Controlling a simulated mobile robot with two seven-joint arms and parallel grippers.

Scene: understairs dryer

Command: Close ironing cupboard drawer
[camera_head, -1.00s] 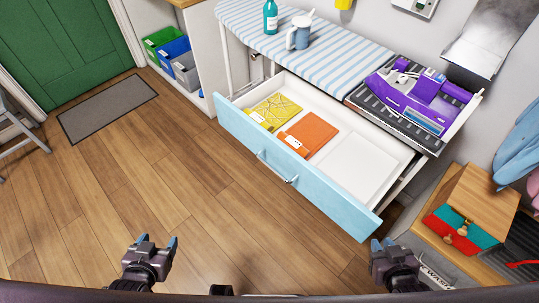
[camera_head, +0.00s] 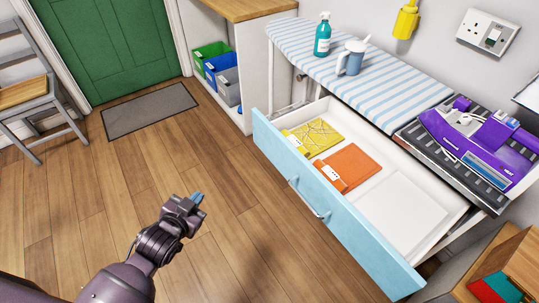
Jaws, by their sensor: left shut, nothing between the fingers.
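The drawer (camera_head: 335,215) has a light blue front with a metal bar handle (camera_head: 309,199). It stands pulled open below the striped ironing surface. Inside lie a folded yellow patterned cloth (camera_head: 313,138), a folded orange cloth (camera_head: 348,167) and a flat white item (camera_head: 400,213). My left gripper (camera_head: 196,203) is shut and empty, over the wooden floor to the left of the drawer front and apart from the handle. My right gripper is out of view.
The striped ironing surface (camera_head: 385,88) holds a teal bottle (camera_head: 322,36) and a blue-and-white jug (camera_head: 351,57). A purple device (camera_head: 470,140) sits on a dark rack at right. A wooden box (camera_head: 525,262) is lower right. Floor left of the drawer is clear, with a grey mat (camera_head: 150,108).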

